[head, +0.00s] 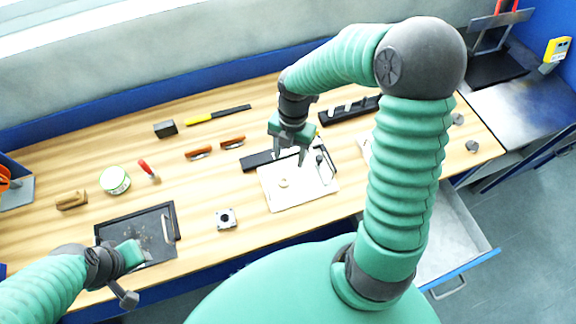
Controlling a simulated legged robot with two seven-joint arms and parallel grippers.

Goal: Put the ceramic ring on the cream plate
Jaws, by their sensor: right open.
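The cream plate (299,199) is a pale, flat rectangle near the front edge of the wooden bench, right of centre. A small pale round thing, which looks like the ceramic ring (283,184), lies on the left half of the plate. My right gripper (289,158) points down over the plate's back edge, with its fingers apart and nothing visible between them. It is behind the ring in the picture and apart from it. My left gripper (129,272) is at the lower left, by the dark tray; its fingers do not show clearly.
A dark tray (107,235) lies at the front left. A small square part with a round hole (226,218) sits left of the plate. Dark bars lie behind the plate. Brown-handled tools (199,153), a green-white tin (115,180) and a yellow-handled tool (200,120) lie further left. An open drawer (455,235) juts out at right.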

